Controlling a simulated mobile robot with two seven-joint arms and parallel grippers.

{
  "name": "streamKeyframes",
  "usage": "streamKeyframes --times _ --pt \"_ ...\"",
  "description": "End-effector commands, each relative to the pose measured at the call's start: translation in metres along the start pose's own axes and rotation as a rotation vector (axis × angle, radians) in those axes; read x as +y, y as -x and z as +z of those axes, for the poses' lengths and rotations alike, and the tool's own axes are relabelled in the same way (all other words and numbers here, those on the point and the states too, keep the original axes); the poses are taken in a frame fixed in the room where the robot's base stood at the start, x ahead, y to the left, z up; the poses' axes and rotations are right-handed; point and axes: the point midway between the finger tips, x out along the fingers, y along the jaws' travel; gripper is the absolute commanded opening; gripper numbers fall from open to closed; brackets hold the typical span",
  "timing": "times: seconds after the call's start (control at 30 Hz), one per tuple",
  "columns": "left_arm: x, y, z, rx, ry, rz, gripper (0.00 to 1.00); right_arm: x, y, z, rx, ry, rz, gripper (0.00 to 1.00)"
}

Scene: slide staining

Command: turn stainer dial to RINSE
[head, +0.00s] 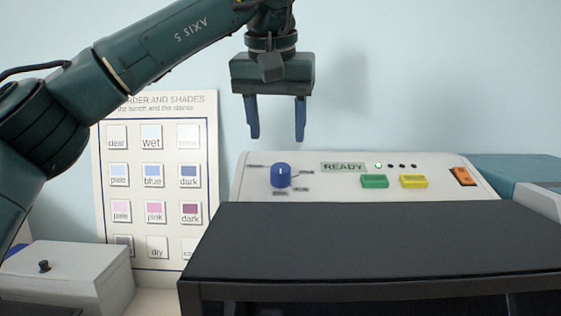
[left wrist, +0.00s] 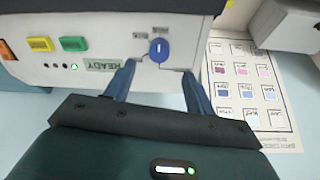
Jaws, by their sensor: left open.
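The stainer (head: 335,189) is a white panel with a dark top in front. Its blue dial (head: 281,175) sits at the panel's left, with small labels around it too small to read. The dial also shows in the left wrist view (left wrist: 159,50), with a white pointer line on it. My left gripper (head: 275,136) is open and empty, pointing down above and behind the dial, apart from it. In the left wrist view its blue fingers (left wrist: 158,75) stand apart, with the dial between and beyond them. My right gripper is not in view.
The display (head: 343,167) reads READY, with a green light lit beside it. A green button (head: 374,181), a yellow button (head: 413,181) and an orange switch (head: 462,176) are to the right. A shade chart (head: 153,265) and a grey box (head: 75,272) stand left.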

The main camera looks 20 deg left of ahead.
Motion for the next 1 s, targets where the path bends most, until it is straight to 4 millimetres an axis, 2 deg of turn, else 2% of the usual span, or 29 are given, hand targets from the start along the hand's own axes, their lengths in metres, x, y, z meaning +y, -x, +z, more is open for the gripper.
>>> streamKeyframes --times 0.03,0.2,0.4,0.8,1.0 --pt "-0.001 -0.013 0.000 -0.002 0.001 -0.001 0.55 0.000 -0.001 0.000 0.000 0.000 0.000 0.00" --pt "0.000 -0.045 0.000 -0.002 0.000 0.000 0.55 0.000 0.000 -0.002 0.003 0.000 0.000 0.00" --pt "0.000 -0.068 0.000 -0.001 0.002 0.000 0.55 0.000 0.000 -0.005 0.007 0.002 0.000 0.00" --pt "0.000 -0.074 0.000 0.001 0.001 0.001 0.54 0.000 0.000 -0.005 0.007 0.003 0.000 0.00" --pt "0.000 -0.074 0.000 0.000 0.001 0.001 0.37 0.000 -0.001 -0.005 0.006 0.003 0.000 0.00"
